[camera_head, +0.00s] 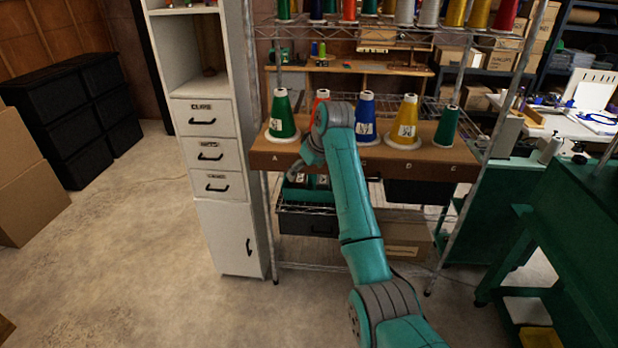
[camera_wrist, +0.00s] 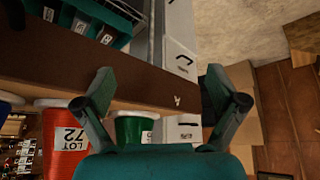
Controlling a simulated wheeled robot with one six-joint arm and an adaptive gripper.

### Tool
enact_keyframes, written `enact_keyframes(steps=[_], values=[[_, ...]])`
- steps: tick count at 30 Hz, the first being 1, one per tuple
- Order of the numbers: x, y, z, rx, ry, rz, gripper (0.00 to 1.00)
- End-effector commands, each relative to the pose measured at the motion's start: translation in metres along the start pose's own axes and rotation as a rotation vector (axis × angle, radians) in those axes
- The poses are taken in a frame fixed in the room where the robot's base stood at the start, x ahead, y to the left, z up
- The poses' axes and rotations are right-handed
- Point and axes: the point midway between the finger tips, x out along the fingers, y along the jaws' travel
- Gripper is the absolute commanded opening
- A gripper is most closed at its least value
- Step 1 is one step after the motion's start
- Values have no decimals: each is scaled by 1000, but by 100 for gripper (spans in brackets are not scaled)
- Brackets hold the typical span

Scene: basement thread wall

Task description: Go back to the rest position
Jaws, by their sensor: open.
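My gripper (camera_head: 297,171) is in front of the wooden thread shelf (camera_head: 435,159), at its left part and just below its front edge. The wrist view shows the gripper (camera_wrist: 160,87) with its two fingers wide apart and nothing between the tips. Large thread cones stand upright on the shelf: green (camera_head: 282,116), blue (camera_head: 365,119), yellow (camera_head: 405,124) and a smaller green one (camera_head: 447,127). A red cone (camera_head: 322,97) is mostly hidden behind my arm. In the wrist view the red cone (camera_wrist: 65,142) and the green cone (camera_wrist: 133,128) appear upside down, beyond the fingers.
A white drawer cabinet (camera_head: 212,158) stands close on the left of the rack. A teal bin (camera_head: 305,203) sits below the shelf. Black crates (camera_head: 77,134) and a cardboard box (camera_head: 24,190) are at far left. A green bench (camera_head: 590,215) is at right.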

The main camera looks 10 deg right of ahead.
Motion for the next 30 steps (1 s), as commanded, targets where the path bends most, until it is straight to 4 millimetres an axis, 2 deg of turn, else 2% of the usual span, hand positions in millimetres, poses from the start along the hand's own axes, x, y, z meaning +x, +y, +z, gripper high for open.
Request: enact_keyframes(steps=[7, 11, 15, 21, 24, 30], values=[[15, -2, 12, 10, 9, 7, 95], [38, -5, 33, 25, 22, 17, 95], [79, -12, 74, 56, 54, 41, 95], [128, -28, 142, 101, 112, 82, 95], [147, -37, 177, 121, 141, 102, 95], [172, -59, 249, 160, 197, 142, 95]])
